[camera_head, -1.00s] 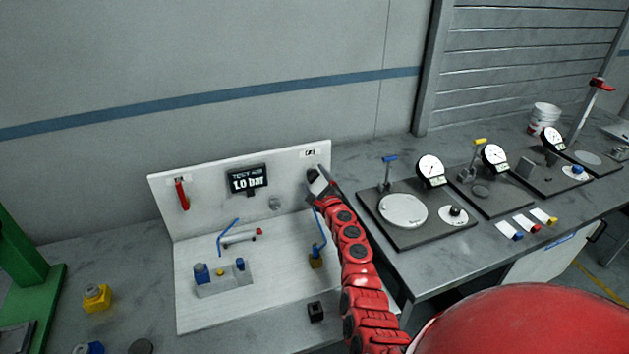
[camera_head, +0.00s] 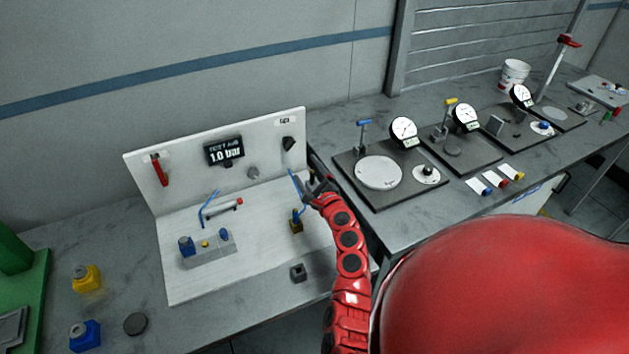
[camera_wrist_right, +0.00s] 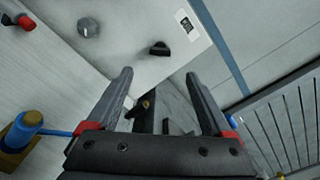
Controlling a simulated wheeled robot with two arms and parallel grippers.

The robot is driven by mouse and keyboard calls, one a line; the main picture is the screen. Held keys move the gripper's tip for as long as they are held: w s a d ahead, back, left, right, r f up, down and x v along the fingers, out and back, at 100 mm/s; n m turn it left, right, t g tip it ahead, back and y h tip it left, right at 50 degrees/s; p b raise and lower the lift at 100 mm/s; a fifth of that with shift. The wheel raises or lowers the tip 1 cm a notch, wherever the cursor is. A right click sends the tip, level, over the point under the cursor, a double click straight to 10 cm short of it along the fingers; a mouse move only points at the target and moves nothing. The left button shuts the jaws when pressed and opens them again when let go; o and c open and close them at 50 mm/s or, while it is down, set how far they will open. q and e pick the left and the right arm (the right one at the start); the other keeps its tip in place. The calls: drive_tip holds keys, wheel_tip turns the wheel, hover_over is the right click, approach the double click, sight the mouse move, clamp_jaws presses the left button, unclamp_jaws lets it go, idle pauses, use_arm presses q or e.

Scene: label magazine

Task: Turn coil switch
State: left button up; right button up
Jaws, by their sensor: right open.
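The coil switch appears to be the black knob (camera_head: 288,143) at the upper right of the white upright panel (camera_head: 270,130), under a small label. It also shows in the right wrist view (camera_wrist_right: 159,48), ahead of the fingertips. My right gripper (camera_head: 308,187) is below and to the right of the knob in the head view, apart from it. Its fingers (camera_wrist_right: 158,76) are open in the wrist view, with nothing held between them. My left gripper is out of view.
A blue tube (camera_head: 293,183) rises near my right gripper from a yellow and blue fitting (camera_head: 296,222). A red handle (camera_head: 160,170) hangs at the panel's left. Dial gauges (camera_head: 403,130) stand on the right.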

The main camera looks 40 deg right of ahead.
drive_tip(key=v, duration=0.4)
drive_tip(key=shift+s+b, duration=0.3)
drive_tip(key=shift+s, duration=0.05)
